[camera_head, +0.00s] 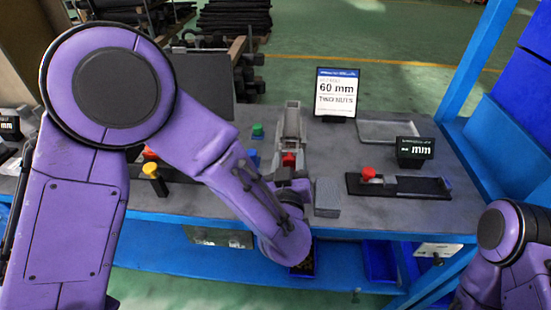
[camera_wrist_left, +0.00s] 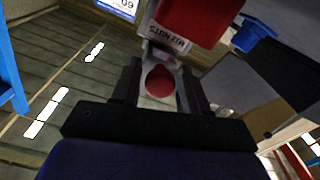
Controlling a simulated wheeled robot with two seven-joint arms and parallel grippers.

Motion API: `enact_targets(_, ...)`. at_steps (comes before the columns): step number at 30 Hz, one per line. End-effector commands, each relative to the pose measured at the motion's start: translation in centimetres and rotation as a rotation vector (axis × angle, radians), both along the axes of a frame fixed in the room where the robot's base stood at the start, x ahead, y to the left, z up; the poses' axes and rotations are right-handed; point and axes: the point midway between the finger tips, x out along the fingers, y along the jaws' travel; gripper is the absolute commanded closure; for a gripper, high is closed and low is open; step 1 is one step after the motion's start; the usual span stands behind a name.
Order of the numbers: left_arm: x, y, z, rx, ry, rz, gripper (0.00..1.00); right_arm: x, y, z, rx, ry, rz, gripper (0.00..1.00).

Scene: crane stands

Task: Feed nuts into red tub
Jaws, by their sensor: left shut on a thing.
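My left gripper (camera_head: 289,180) is at the front middle of the bench, at the lower end of a grey upright chute (camera_head: 291,125). In the left wrist view its fingers (camera_wrist_left: 160,85) are closed around a small part with a rounded red face (camera_wrist_left: 160,82). Just beyond the fingers is a large red body (camera_wrist_left: 192,20) with a pale label (camera_wrist_left: 172,40) that seems to read "NUTS" upside down. In the head view a red piece (camera_head: 288,160) shows just above the gripper. I cannot tell which red piece is the tub. No loose nuts are clear. My right gripper is out of view.
A "60 mm" sign (camera_head: 337,94) and an empty grey tray (camera_head: 396,131) stand at the back. Blue bins (camera_head: 380,262) sit below the bench. A blue post (camera_head: 478,60) bounds the right.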

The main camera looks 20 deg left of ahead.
Motion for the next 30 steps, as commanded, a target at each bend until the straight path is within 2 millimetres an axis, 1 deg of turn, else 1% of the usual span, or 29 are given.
enact_targets(2,-0.1,-0.5,-0.2,0.000,0.005,-0.009,1.00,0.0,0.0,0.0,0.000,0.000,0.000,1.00)
enact_targets(8,-0.1,-0.6,-0.3,-0.001,0.008,-0.010,1.00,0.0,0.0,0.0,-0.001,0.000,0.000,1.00)
enact_targets(9,-0.1,-0.6,-0.3,0.000,0.008,-0.010,0.44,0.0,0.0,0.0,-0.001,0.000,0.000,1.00)
enact_targets(17,-0.1,-0.5,-0.2,0.000,0.005,-0.009,0.44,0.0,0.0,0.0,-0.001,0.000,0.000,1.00)
enact_targets(20,-0.7,-0.6,-0.3,0.000,0.005,-0.009,0.44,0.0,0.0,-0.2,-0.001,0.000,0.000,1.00)
enact_targets(23,-2.4,-1.0,-0.3,0.001,0.004,-0.011,0.44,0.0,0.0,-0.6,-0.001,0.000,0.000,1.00)
enact_targets(27,-5.9,-1.7,-0.4,0.003,0.004,-0.012,0.44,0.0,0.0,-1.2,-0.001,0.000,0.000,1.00)
enact_targets(30,-8.0,-2.1,-0.3,0.003,0.005,-0.012,0.44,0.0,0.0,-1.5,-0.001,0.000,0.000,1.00)
